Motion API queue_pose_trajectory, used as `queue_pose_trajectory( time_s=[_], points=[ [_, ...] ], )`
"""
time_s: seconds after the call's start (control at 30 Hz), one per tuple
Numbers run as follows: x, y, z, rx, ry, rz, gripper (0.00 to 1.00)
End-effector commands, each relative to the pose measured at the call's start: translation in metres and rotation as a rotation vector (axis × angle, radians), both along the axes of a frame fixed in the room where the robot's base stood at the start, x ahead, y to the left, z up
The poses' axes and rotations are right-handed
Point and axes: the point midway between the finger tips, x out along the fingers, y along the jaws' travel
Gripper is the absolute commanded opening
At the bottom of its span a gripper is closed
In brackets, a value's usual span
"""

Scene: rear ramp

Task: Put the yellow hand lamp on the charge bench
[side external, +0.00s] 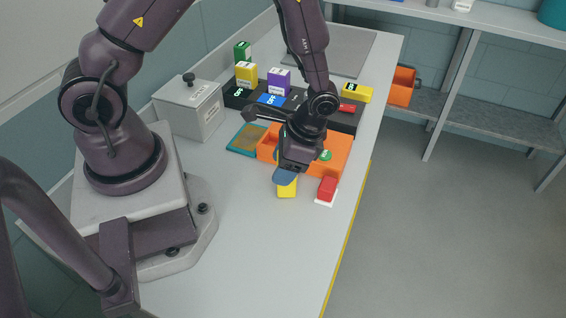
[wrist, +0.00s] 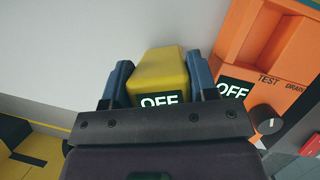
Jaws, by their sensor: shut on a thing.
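The yellow hand lamp (side external: 287,189) shows as a yellow block below my gripper (side external: 287,175) in the side view. In the wrist view the lamp (wrist: 160,75) lies between the two blue fingers of my gripper (wrist: 160,88), with an OFF label facing the camera. The gripper is shut on it. Whether the lamp touches the table is hard to tell. None of the units carries a readable charge bench name. A long black unit (side external: 238,101) bearing several coloured blocks and labels stands behind the gripper; it may be the bench.
An orange unit (side external: 338,150) stands just behind the gripper; its TEST and DRAIN panel (wrist: 270,75) is close right in the wrist view. A red block (side external: 327,187) is to the right. A grey box (side external: 190,108) stands left. The front table top (side external: 260,250) is clear.

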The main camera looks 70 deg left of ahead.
Motion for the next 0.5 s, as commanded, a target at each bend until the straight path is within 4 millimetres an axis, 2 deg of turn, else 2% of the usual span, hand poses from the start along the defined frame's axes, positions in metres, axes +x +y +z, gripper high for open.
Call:
queue_pose_trajectory(
  time_s=[0.07,0.1,0.2,0.5],
  points=[
    [0.0,-0.0001,-0.0024,0.0,0.001,-0.001,0.23],
    [-0.0001,-0.0001,-0.0028,0.0,0.0,0.0,0.58],
    [-0.0001,0.0,-0.0026,0.0,0.0,0.0,0.79],
    [0.0,0.0001,-0.0005,0.0,0.0,0.0,0.79]
  ],
)
